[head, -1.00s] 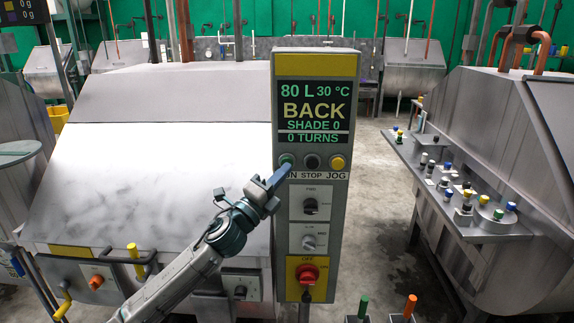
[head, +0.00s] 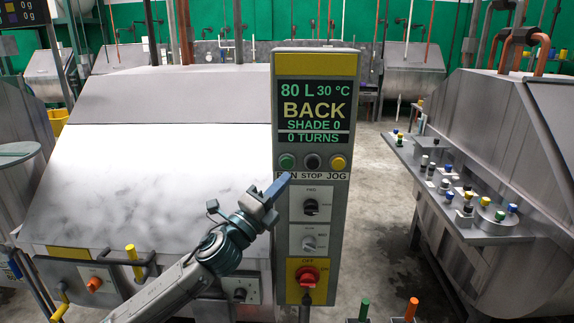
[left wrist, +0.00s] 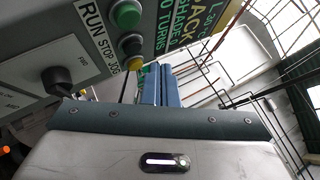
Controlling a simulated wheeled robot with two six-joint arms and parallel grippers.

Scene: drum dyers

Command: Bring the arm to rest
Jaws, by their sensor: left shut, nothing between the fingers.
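My left gripper (head: 285,178) is shut and empty, its blue fingers just below the green RUN button (head: 287,161) in the head view. The fingertips overlap the RUN label on the control panel (head: 315,70). In the left wrist view the two blue fingers (left wrist: 161,75) lie together, and the green button (left wrist: 127,14) shows clear of them. The panel screen (head: 312,113) reads 80 L, 30 °C, BACK, SHADE 0 and 0 TURNS. The black STOP button (head: 312,162) and yellow JOG button (head: 338,162) are uncovered. My right gripper is out of view.
Below the buttons are a black knob (head: 311,207), a grey knob (head: 309,243) and a red switch (head: 308,276). A large steel machine (head: 150,150) stands behind my arm. Another machine with a shelf of small coloured-topped items (head: 480,220) stands right, across open floor (head: 385,200).

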